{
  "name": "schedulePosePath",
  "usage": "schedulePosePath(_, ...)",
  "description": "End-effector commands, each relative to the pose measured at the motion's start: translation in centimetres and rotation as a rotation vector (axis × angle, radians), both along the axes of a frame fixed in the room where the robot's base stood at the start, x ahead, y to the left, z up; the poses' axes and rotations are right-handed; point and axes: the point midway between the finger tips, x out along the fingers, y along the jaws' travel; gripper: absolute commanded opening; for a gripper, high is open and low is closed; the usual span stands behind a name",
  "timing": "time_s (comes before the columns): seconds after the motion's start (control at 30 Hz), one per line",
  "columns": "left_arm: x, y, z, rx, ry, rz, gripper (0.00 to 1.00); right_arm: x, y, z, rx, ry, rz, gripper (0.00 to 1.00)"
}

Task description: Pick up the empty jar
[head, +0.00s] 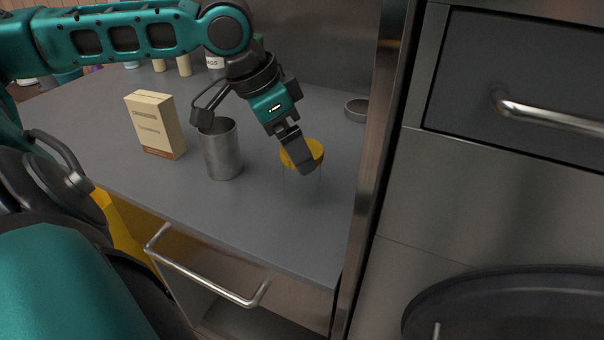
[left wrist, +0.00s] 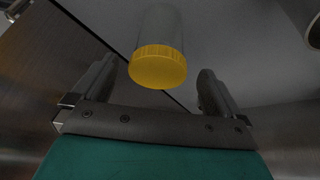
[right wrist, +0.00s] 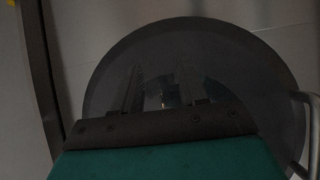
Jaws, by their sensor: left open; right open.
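The empty jar is clear with a yellow lid (head: 316,150) and stands upright on the grey counter (head: 255,215). Its see-through body (head: 303,188) is faint in the head view. My left gripper (head: 303,165) is in front of and above the jar, partly covering its lid. In the left wrist view the yellow lid (left wrist: 158,68) lies ahead between the two spread fingers, apart from them. The left gripper is open and empty. My right gripper (right wrist: 160,85) is open and empty in the right wrist view, facing a dark round panel (right wrist: 215,75). It is not in the head view.
A metal cup (head: 222,150) and a cream box (head: 156,125) stand left of the jar. A small metal bowl (head: 356,110) is behind it. A steel cabinet edge (head: 380,130) rises close on the right. A drawer handle (head: 205,278) juts out below the counter front.

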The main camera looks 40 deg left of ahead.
Motion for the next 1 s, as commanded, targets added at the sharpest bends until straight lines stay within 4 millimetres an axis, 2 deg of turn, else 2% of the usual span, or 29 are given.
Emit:
schedulePosePath(0.17,0.3,-0.3,-0.9,-0.004,0.002,-0.001,1.00,0.1,-0.1,0.0,-0.003,0.000,0.001,0.42)
schedulePosePath(0.6,1.6,-1.0,-4.6,-0.002,-0.001,0.001,1.00,0.1,-0.3,-0.4,-0.007,0.004,-0.002,0.42)
schedulePosePath(0.9,1.7,-1.0,-4.9,0.001,0.000,0.000,1.00,0.1,-0.3,-0.4,-0.007,0.006,-0.002,0.42)
schedulePosePath(1.0,1.7,-1.0,-4.9,0.001,0.000,0.000,0.92,0.1,-0.3,-0.4,-0.007,0.006,-0.002,0.42)
